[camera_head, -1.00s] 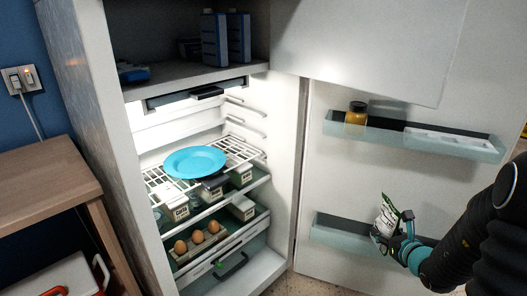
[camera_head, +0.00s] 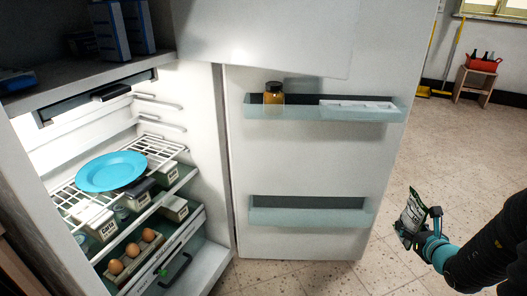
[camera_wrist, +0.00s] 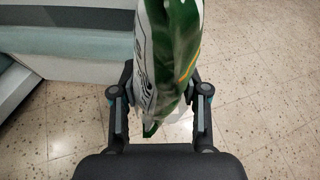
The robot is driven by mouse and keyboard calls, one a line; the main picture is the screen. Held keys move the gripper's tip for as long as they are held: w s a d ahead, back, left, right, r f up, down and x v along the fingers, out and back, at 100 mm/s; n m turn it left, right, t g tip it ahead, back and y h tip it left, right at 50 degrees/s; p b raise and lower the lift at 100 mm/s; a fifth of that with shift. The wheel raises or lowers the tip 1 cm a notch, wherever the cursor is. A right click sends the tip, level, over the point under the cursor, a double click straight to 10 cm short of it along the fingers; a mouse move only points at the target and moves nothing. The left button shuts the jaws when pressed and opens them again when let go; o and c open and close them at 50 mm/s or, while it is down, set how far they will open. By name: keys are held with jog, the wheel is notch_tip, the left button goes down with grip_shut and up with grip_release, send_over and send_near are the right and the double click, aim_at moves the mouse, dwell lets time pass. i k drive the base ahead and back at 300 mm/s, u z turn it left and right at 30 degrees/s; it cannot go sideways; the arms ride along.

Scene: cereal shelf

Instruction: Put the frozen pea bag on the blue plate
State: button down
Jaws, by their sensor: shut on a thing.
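The frozen pea bag (camera_head: 412,212) is white and green. My gripper (camera_head: 420,238) is shut on it and holds it upright in the air, to the right of the open fridge door. In the wrist view the bag (camera_wrist: 168,60) stands between the two fingers of my gripper (camera_wrist: 160,105), its top cut off by the frame. The blue plate (camera_head: 112,171) lies flat and empty on the white wire rack inside the fridge at the left, well apart from the bag.
The fridge door (camera_head: 300,165) stands open between my gripper and the plate. Its upper bin (camera_head: 380,112) holds a jar (camera_head: 273,94); its lower bin (camera_head: 312,216) looks empty. Cartons (camera_head: 97,219) and eggs (camera_head: 133,250) sit below the rack. The speckled floor around my gripper is clear.

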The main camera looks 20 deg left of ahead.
aim_at(113, 175)
jog(key=k, duration=0.6)
jog(key=u, duration=0.75)
jog(key=i, duration=0.5)
